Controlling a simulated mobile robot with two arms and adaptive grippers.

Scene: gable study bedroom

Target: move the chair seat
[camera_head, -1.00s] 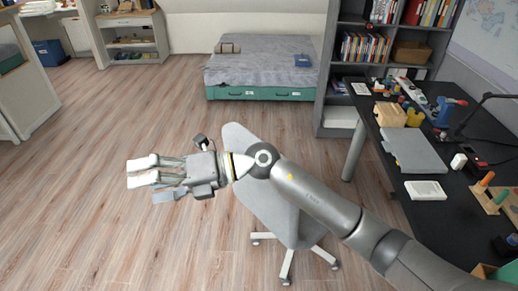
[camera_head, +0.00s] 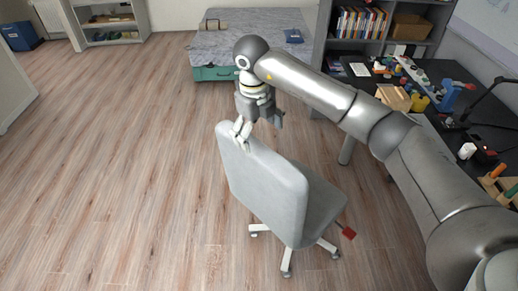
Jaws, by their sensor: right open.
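A grey swivel chair stands on the wood floor in the middle of the head view. Its tall backrest (camera_head: 265,188) faces me, and part of its seat (camera_head: 325,200) shows behind it to the right. A white star base (camera_head: 287,258) with casters is below. My right gripper (camera_head: 241,136) points down at the upper left corner of the backrest. Its pale fingers are open and overlap the top edge; whether they touch it I cannot tell. My left gripper is out of view.
A black desk (camera_head: 435,130) with tools and small parts is on the right. A grey bed (camera_head: 222,45) and a shelf (camera_head: 400,40) are behind. A red-tipped rod (camera_head: 348,233) sticks out beside the seat. The floor to the left is clear.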

